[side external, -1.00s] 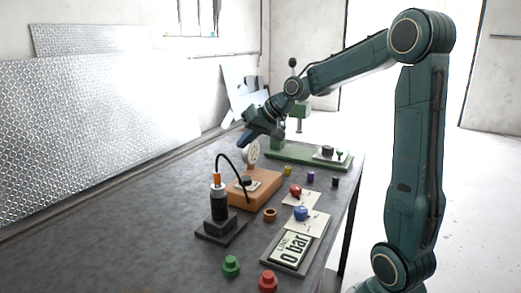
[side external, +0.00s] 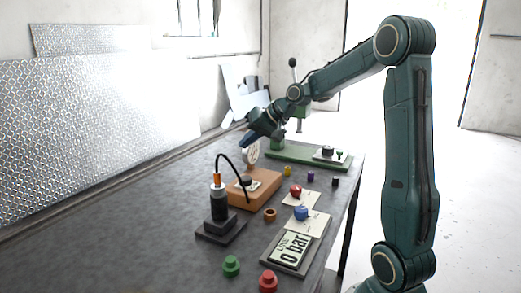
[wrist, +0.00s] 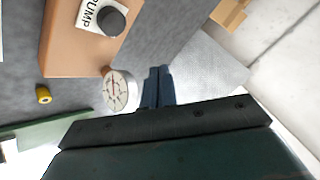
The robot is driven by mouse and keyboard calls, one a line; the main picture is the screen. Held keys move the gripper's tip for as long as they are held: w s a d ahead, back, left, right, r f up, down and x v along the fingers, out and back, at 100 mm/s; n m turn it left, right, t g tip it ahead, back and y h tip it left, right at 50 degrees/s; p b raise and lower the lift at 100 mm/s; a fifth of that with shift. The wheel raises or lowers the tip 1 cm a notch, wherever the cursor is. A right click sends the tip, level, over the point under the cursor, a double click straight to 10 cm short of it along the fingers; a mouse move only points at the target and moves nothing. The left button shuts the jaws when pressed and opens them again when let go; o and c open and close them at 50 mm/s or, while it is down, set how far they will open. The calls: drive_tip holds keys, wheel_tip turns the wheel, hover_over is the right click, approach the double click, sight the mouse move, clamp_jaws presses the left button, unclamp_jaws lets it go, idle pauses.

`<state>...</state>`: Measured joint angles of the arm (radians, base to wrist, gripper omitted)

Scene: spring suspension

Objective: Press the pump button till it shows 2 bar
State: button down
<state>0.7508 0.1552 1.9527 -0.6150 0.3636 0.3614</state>
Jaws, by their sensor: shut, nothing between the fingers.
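The pump button is a round black knob (wrist: 111,20) beside a white PUMP label on an orange block (wrist: 62,40). In the side view the button (side external: 246,181) sits on top of the orange block (side external: 265,190). A round white gauge with a red needle (wrist: 118,91) stands at the block's end; it also shows in the side view (side external: 251,153). My gripper (side external: 246,140) is shut and empty, above and near the gauge, away from the button. Its fingertips (wrist: 158,73) show just right of the gauge in the wrist view.
A black cylinder with an orange top (side external: 218,200) and a curved hose stands beside the block. A green press base (side external: 290,153) lies behind. Red and blue knobs (side external: 301,212), green and red buttons (side external: 231,266), and several small coloured pieces are on the table. The left of the table is clear.

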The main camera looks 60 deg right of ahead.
sight(243, 178)
drive_tip(key=shift+f, duration=4.05)
drive_tip(key=shift+f, duration=1.3)
idle(0.7)
drive_tip(key=shift+r, duration=1.3)
drive_tip(key=shift+r, duration=2.55)
